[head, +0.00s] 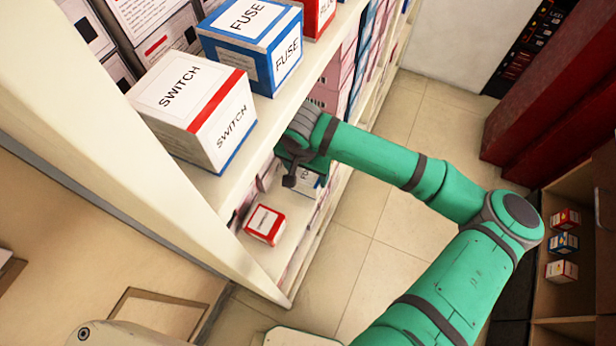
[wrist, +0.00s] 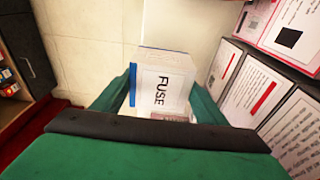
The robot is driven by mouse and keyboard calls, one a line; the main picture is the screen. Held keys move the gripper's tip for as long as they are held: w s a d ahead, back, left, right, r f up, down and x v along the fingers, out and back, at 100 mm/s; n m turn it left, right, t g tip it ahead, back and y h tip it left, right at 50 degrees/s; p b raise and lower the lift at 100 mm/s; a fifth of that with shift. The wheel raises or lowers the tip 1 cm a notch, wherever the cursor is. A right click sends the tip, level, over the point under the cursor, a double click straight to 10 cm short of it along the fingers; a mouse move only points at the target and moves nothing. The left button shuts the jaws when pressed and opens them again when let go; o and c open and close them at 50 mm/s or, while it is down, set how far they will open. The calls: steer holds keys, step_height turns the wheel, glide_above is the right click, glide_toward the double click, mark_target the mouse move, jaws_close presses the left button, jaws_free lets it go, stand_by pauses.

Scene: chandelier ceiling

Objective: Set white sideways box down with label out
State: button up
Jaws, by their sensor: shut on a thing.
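A white box with blue edges and a FUSE label (wrist: 160,88) sits between the fingers of my gripper (wrist: 161,98) in the wrist view. The FUSE text runs sideways there. My gripper is shut on this box. In the head view my gripper (head: 299,158) reaches in at the lower shelf, under the upper shelf's edge. A small part of the white box (head: 308,182) shows below it, with the rest hidden by the gripper. I cannot tell whether the box touches the shelf.
A red-edged white box (head: 264,223) stands on the lower shelf (head: 283,262), left of my gripper. The upper shelf holds a large SWITCH box (head: 195,108) and a blue FUSE box (head: 253,42). White labelled boxes (wrist: 255,90) line the right of the wrist view. Floor tiles (head: 375,270) are clear.

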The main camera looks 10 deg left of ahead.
mark_target(307, 174)
steer(key=shift+f, duration=1.3)
steer(key=shift+f, duration=0.15)
steer(key=o, duration=1.2)
steer(key=shift+s+r, duration=0.2)
steer(key=shift+r, duration=1.1)
steer(key=shift+s+r, duration=0.15)
steer(key=shift+r, duration=1.15)
steer(key=shift+s+r, duration=0.2)
steer(key=shift+r, duration=1.1)
